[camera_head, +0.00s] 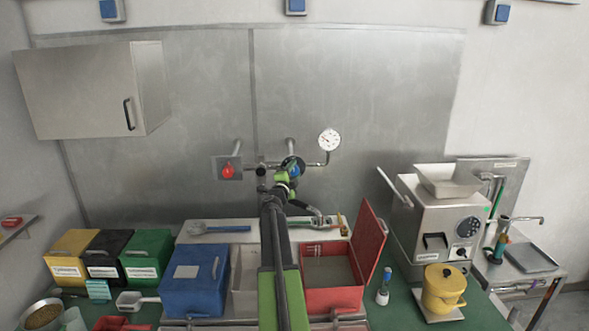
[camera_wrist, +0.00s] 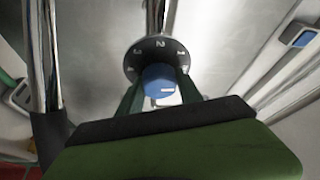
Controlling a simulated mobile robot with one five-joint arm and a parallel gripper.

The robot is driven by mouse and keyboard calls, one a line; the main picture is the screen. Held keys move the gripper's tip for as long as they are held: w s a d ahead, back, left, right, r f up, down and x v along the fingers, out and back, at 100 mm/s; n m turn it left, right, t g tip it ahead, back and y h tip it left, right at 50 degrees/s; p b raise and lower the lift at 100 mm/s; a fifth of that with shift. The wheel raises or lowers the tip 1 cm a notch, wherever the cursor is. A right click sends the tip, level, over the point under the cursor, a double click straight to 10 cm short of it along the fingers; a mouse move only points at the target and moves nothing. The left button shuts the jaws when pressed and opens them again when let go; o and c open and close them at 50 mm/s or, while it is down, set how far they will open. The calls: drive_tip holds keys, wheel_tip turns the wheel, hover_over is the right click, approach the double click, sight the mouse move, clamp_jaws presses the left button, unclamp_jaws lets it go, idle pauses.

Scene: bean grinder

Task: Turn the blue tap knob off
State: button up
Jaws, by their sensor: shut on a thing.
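The blue tap knob (camera_wrist: 159,80) shows in the wrist view, in front of a dark round dial (camera_wrist: 150,50) with pale numbers. A short white mark lies near level on its face. My gripper (camera_wrist: 160,92) is shut on the knob, with one dark finger on each side of it. The lower part of the knob's surroundings is hidden by my gripper's body in the wrist view.
A red button box (camera_head: 227,169) sits left of the tap, and a round gauge (camera_head: 329,139) sits at its right. Below are a blue box (camera_head: 195,285), an open red box (camera_head: 330,300) and a grinder machine (camera_head: 440,225). Chrome pipes (camera_wrist: 45,60) run close by.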

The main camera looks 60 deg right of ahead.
drive_tip(key=shift+f+m, duration=0.1)
drive_tip(key=shift+m, duration=0.2)
idle(0.4)
drive_tip(key=o, duration=1.4)
drive_tip(key=shift+c, duration=0.2)
drive_tip(key=b+v, duration=0.1)
drive_tip(key=v, duration=1.6)
drive_tip(key=shift+a+r, duration=0.25)
